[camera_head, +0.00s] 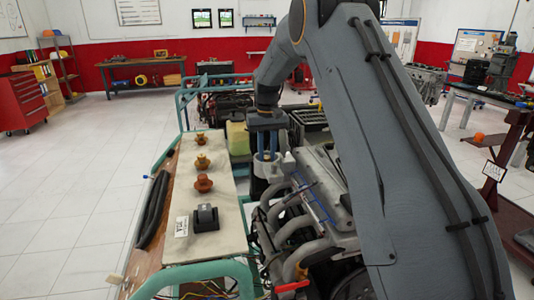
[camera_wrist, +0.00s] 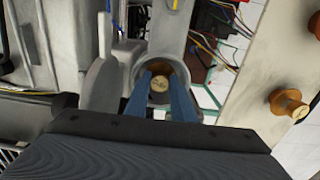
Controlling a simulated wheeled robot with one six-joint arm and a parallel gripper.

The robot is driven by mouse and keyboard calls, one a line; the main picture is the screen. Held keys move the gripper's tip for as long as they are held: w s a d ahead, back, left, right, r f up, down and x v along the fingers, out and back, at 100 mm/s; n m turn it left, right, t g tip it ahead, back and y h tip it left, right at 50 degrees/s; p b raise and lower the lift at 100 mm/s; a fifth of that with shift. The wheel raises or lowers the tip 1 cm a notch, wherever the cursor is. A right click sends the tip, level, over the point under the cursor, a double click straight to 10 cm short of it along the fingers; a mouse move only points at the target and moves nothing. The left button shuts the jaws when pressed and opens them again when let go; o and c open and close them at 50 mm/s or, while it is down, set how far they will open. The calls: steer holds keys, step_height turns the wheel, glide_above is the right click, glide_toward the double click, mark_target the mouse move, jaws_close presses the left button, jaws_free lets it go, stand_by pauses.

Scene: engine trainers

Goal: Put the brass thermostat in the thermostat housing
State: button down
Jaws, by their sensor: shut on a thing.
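In the wrist view, the two blue fingers of my gripper (camera_wrist: 160,88) point into the round grey mouth of the thermostat housing (camera_wrist: 146,58). They are shut on the brass thermostat (camera_wrist: 158,83), whose round face shows between the fingertips. The thermostat lies within the outline of the housing's ring; whether it is seated or still above the seat I cannot tell. In the head view, my gripper (camera_head: 265,148) points down over the pale housing (camera_head: 272,166) at the engine's side. The thermostat is hidden there.
A pale board (camera_head: 221,237) left of the engine holds several brass and copper-coloured parts, including a reddish one (camera_head: 204,183), and a black block (camera_head: 205,217). Grey intake pipes (camera_head: 292,229) lie close in front of the housing. Coloured wires (camera_wrist: 215,15) run near it.

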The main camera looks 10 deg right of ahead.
mark_target(267, 158)
steer(key=c, duration=1.8)
jaws_free()
step_height(267, 158, up, 12)
steer(key=b, duration=0.4)
steer(key=shift+s, duration=0.1)
